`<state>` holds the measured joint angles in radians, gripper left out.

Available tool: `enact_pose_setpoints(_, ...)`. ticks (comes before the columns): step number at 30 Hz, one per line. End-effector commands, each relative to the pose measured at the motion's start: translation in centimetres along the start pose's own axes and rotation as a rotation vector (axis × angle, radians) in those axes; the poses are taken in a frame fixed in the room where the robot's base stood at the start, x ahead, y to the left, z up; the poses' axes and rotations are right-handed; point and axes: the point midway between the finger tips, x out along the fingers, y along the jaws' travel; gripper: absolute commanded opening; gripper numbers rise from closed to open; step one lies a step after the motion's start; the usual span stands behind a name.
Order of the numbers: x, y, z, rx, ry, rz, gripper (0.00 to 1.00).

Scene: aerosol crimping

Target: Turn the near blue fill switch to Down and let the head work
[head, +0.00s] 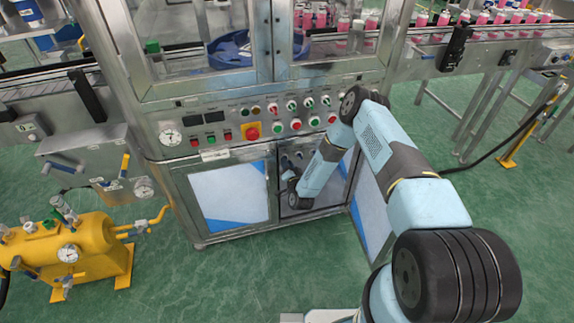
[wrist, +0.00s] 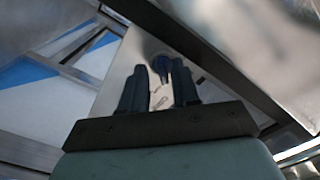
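In the wrist view my gripper (wrist: 162,78) has its two dark fingers apart, with a gap between them. A small dark-blue rounded knob (wrist: 163,63), seemingly the near blue fill switch, shows between and just beyond the fingertips, on a grey metal panel. I see no clear grip on it, and its setting cannot be read. A pale curved mark (wrist: 158,100) lies on the panel between the fingers. In the head view my arm reaches down to the open lower bay of the steel machine (head: 180,148). The switch cannot be made out there.
A control panel with red and green buttons (head: 252,131) sits above the bay. A metal edge (wrist: 215,55) runs close to the right finger in the wrist view. A yellow tank (head: 85,250) stands at left. The green floor in front is clear.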

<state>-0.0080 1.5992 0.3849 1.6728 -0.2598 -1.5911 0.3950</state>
Motion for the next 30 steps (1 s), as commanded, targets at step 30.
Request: enact_pose_setpoints(30, -11.3, 0.0, 0.1, 0.001, -0.001, 0.000, 0.35)
